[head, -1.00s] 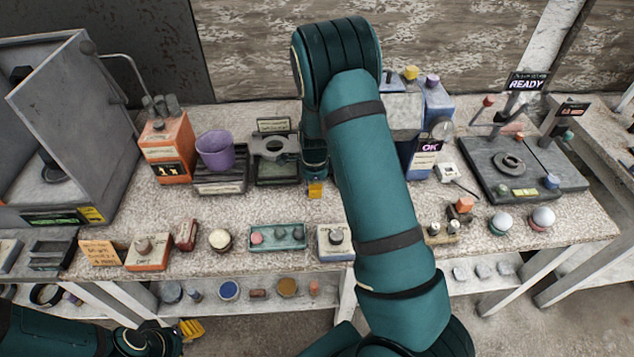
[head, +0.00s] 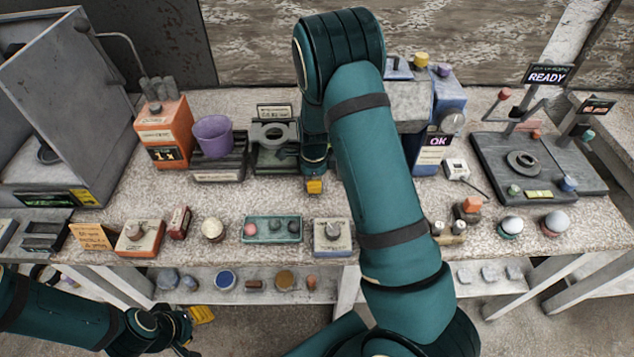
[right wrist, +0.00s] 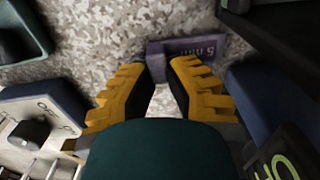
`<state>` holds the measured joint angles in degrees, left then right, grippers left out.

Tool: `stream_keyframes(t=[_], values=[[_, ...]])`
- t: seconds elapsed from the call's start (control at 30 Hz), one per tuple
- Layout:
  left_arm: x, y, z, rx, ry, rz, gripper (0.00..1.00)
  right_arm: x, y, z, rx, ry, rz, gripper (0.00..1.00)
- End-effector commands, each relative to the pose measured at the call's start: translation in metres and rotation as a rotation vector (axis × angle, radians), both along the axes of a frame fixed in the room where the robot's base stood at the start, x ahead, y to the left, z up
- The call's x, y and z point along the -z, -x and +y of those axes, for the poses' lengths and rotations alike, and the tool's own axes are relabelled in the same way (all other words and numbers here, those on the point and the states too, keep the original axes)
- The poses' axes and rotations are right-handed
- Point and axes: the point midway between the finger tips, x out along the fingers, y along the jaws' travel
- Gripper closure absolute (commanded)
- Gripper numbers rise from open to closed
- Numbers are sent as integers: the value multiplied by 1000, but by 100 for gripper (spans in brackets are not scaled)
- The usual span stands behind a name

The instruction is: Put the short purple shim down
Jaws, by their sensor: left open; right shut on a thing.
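The short purple shim (right wrist: 190,46) shows in the right wrist view at the fingertips of my right gripper (right wrist: 170,70). The gripper is shut on it, and lettering shows on its upper face. The speckled worktop lies behind it; I cannot tell whether the shim touches it. In the head view my right gripper (head: 314,186) points down at the middle of the bench, and the shim is hidden there. My left gripper (head: 195,330) is open and empty at the lower left, in front of the bench.
A purple cup (head: 212,134) on a dark stand and a grey ring fixture (head: 273,137) stand left of my right gripper. A blue machine (head: 440,110) stands to its right. A green tray (head: 272,229) and a grey knob box (head: 333,237) line the front. Bare worktop lies between.

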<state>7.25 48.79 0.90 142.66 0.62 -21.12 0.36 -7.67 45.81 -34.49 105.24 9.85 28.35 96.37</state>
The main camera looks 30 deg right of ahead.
Motion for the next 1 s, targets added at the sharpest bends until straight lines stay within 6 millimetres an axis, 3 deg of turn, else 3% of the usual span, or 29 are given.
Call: stream_keyframes(t=[0.27,0.3,0.33,0.67,1.0], values=[[2,0,0,-1,0,0,53,4,0,0,0,0,0,100],[1,0,0,-1,0,1,53,3,0,0,0,0,0,71],[1,0,0,-1,0,1,53,3,0,0,0,0,0,61],[0,0,0,-1,0,0,53,1,0,0,0,0,0,61],[-10,-3,1,-6,-2,-7,53,-47,-1,0,-1,1,-3,61]])
